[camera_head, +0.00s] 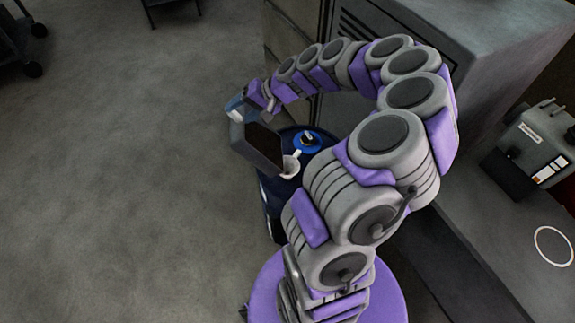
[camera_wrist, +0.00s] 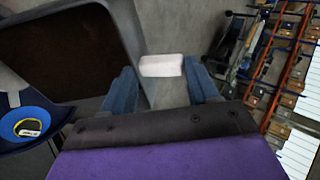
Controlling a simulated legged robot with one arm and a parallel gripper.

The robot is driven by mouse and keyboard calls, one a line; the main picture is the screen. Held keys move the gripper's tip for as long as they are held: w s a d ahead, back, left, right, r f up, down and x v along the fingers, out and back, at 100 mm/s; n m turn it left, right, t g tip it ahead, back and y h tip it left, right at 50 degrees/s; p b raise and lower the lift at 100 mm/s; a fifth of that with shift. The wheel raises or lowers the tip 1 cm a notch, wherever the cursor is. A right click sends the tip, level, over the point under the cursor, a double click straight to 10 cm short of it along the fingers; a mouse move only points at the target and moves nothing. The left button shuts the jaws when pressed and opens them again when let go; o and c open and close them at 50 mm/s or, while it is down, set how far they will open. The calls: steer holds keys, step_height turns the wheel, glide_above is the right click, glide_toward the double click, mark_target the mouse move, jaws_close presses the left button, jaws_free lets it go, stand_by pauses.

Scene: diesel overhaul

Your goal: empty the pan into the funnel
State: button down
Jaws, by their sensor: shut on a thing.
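The pan (camera_head: 258,143) is a grey, tilted tray with a dark brown inside. It hangs from my gripper (camera_head: 238,106) beside and partly over a dark blue drum (camera_head: 277,190). In the wrist view the pan (camera_wrist: 130,30) fills the upper left, and its dark inside faces the camera. The blue fingers of my gripper (camera_wrist: 162,82) stand either side of a pale block (camera_wrist: 162,65), which looks like the pan's handle. A round blue piece with a yellow ring, probably the funnel (camera_head: 300,144), sits on the drum top. I cannot see liquid flowing.
A small white spouted piece (camera_head: 290,166) shows at the pan's near edge; I cannot tell whether it belongs to the pan. A grey cabinet (camera_head: 480,50) stands behind my arm. A bench (camera_head: 510,235) at right carries a machine (camera_head: 540,140) and white ring.

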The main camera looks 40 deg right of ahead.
steer(key=shift+d, duration=0.1)
steer(key=shift+s+d+r+t+y, duration=0.3)
steer(key=shift+s+d+r+y, duration=0.15)
steer(key=shift+s+d, duration=0.3)
steer(key=shift+d, duration=0.1)
steer(key=shift+s+d+r+t+y, duration=0.2)
steer(key=shift+s+d, duration=0.1)
steer(key=shift+d, duration=0.15)
steer(key=shift+s+d+r+t+y, duration=0.2)
steer(key=shift+s+d, duration=0.1)
steer(key=shift+d, duration=0.1)
stand_by(0.4)
steer(key=shift+s+d+r+t+y, duration=0.15)
steer(key=shift+s+d+y, duration=0.15)
steer(key=shift+d, duration=0.2)
steer(key=shift+s+d+r+t+y, duration=0.1)
steer(key=shift+s+d+t+y, duration=0.05)
steer(key=shift+s+d, duration=0.3)
steer(key=shift+d, duration=0.1)
steer(key=shift+s+d+r+t+y, duration=0.1)
steer(key=shift+s+d+t+y, duration=0.25)
steer(key=shift+d, duration=0.25)
